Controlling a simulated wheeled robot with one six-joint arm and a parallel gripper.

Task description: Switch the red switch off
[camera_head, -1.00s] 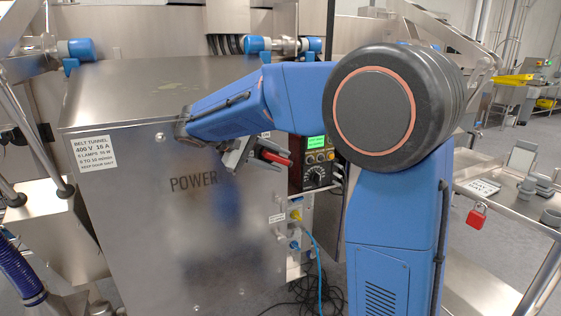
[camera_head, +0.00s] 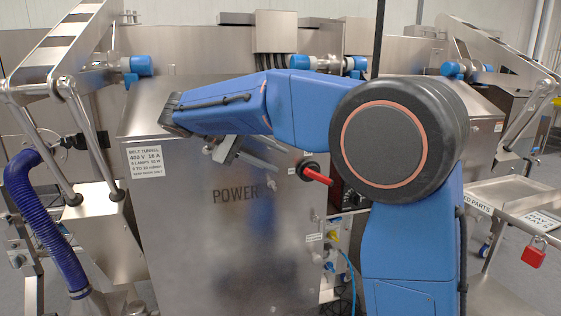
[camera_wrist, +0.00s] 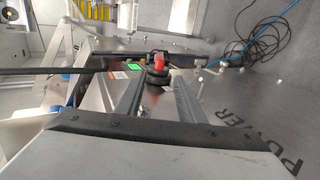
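The red switch (camera_head: 317,176) is a red handle on a round black base, on the front of the steel POWER cabinet (camera_head: 215,240), near its right edge. In the head view its handle slants down to the right. My gripper (camera_head: 275,158) is just left of the switch in that view, apart from it. In the wrist view the red handle (camera_wrist: 158,57) and its black base lie ahead, roughly between the two spread fingers (camera_wrist: 158,78). The gripper is open with nothing between its fingers.
A control box with knobs (camera_head: 350,198) is partly hidden behind my arm. Sockets with a yellow plug (camera_head: 333,236) and blue cable sit below the switch. A red padlock (camera_head: 533,257) hangs on the cart at right. A blue hose (camera_head: 38,215) stands at left.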

